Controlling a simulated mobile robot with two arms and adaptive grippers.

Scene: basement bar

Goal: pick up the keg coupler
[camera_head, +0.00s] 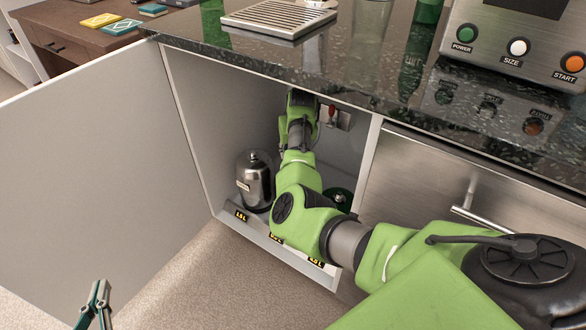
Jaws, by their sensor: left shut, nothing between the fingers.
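A small part with a red handle (332,113) shows by a metal plate at the back of the open cabinet, just under the counter edge. I cannot tell whether it is the keg coupler. My right arm reaches from the lower right into the cabinet and up beside this part, on its left. The fingers of my right gripper are hidden behind the counter edge. My left gripper (99,289) is at the bottom left, in front of the open door, shut and empty, far from the red-handled part.
A silver canister (255,184) stands at the left on the labelled cabinet floor (235,216); a dark green one (341,197) is partly behind my arm. The open door (90,160) blocks the left. The dark counter (400,80) overhangs the opening. A drawer handle (475,215) sticks out at right.

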